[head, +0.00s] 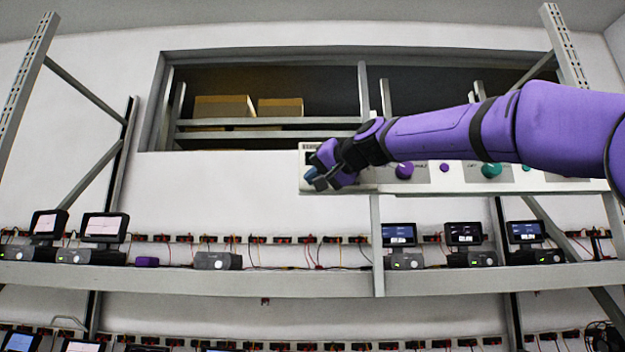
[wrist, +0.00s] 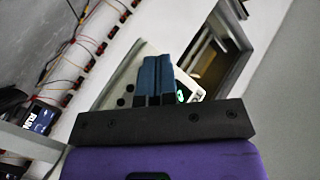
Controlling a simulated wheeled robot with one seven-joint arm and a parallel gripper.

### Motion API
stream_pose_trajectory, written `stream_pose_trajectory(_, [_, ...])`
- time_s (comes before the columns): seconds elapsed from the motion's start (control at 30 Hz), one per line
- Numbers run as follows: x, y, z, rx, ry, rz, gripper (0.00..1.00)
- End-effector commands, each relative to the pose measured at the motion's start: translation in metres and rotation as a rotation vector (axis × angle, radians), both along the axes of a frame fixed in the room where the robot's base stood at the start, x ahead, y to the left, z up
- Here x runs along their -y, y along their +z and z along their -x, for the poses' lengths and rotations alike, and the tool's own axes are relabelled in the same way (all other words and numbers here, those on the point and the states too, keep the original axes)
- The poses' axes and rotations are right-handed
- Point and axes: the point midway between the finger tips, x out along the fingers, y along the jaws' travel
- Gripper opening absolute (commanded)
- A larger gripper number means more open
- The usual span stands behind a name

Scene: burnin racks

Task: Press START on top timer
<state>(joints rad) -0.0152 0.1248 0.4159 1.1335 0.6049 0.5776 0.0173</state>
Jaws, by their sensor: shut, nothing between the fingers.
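The top timer (head: 308,150) is a pale box at the left end of the upper panel in the head view. My gripper (head: 316,178) is in front of it and hides most of its face, including any START button. In the wrist view my gripper's blue fingers (wrist: 155,72) are together with nothing between them. Behind them the timer's pale face (wrist: 130,84) shows dark round buttons on the left and a small lit green display on the right. I cannot tell whether the fingertips touch the face.
The long pale panel (head: 456,174) carries purple and green knobs to the right, behind my arm. A lower shelf (head: 190,281) holds several small screens and power units with wires. Cardboard boxes (head: 224,106) sit behind the wall opening. Space left of the timer is clear.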

Motion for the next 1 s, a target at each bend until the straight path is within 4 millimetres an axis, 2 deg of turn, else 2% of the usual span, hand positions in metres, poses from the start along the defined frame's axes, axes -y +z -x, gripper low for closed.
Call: stream_pose_trajectory(1.0, [0.0003, 0.0003, -0.0098, 0.0, 0.0, 0.0, 0.0])
